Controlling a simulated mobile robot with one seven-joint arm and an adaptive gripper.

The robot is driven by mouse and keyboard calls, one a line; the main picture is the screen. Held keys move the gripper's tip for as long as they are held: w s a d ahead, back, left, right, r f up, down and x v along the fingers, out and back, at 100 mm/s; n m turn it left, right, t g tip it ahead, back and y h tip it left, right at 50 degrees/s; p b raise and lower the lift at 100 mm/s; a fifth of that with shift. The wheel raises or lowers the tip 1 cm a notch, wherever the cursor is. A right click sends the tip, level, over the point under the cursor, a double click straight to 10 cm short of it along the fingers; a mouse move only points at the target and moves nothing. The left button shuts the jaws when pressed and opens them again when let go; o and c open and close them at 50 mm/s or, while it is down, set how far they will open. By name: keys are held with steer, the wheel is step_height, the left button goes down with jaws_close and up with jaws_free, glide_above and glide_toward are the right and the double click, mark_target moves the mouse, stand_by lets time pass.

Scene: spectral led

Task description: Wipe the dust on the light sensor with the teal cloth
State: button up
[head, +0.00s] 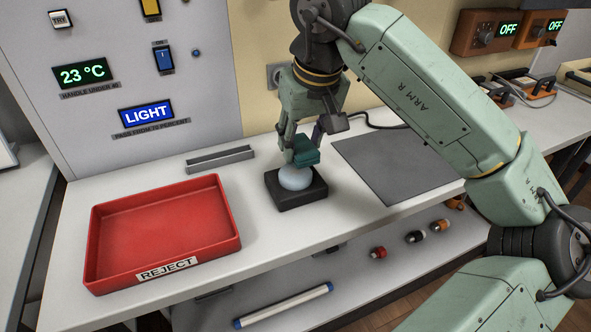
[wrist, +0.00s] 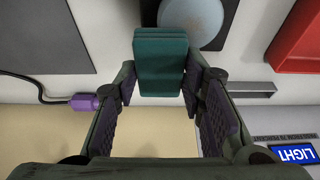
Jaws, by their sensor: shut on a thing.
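My gripper (head: 302,152) is shut on the teal cloth (head: 306,156), a folded block held between the two fingers. In the wrist view the cloth (wrist: 160,62) sits between the fingertips (wrist: 160,88). The light sensor is a pale dome (head: 295,177) on a black square base (head: 300,196) on the bench. The cloth is right above the back of the dome and overlaps it in the head view. I cannot tell whether they touch. In the wrist view the dome (wrist: 190,20) is partly hidden behind the cloth. Dust on it is too faint to make out.
A red REJECT tray (head: 166,228) stands at the left. A grey channel (head: 220,159) lies behind it. A dark grey mat (head: 395,163) lies to the right of the sensor. A LIGHT display (head: 146,115) is on the panel. A purple plug (wrist: 85,102) and cable are near the wall.

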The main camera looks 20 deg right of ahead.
steer(key=shift+a+r, duration=0.15)
steer(key=shift+a, duration=2.15)
steer(key=shift+d, duration=2.25)
steer(key=shift+s+a+f+b, duration=0.1)
steer(key=shift+a+b, duration=0.1)
steer(key=shift+a, duration=0.55)
steer(key=shift+w+a+f+b, duration=0.15)
steer(key=shift+a+b, duration=0.1)
steer(key=shift+a, duration=0.55)
steer(key=shift+s+a+f+b, duration=0.1)
steer(key=shift+s+a+b, duration=0.1)
steer(key=shift+a, duration=0.55)
